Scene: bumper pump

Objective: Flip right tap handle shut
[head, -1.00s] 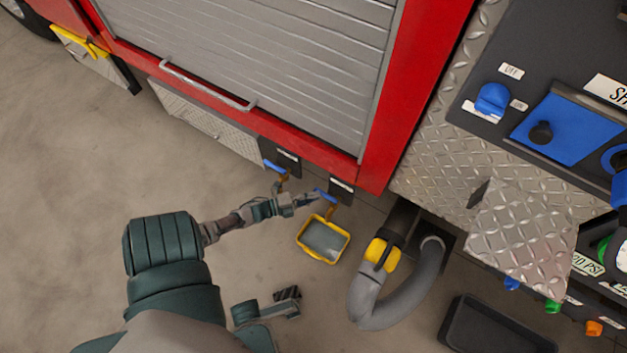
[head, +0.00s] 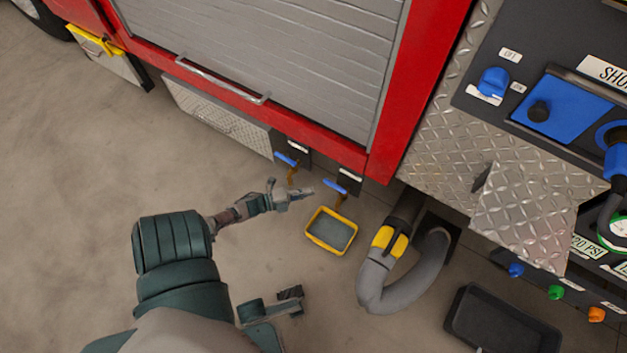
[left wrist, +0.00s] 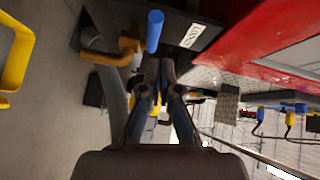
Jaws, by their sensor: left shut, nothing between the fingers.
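The right tap has a blue lever handle (head: 335,186) on a brass body, below the red truck's edge. The handle lies aslant, down to the right, in the head view. In the left wrist view, a blue handle (left wrist: 154,30) and its brass tap (left wrist: 115,53) are just beyond my fingertips. My left gripper (head: 304,192) is shut and empty, left of the right handle, with a small gap between them. The left gripper (left wrist: 165,72) also shows in the left wrist view. The left tap's blue handle (head: 286,159) is up and left of it.
A yellow-rimmed bucket (head: 310,236) stands on the floor below the right tap. A thick grey hose (head: 372,285) with a yellow collar curves to its right. A black tray (head: 455,320) lies at lower right. Open floor is on the left.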

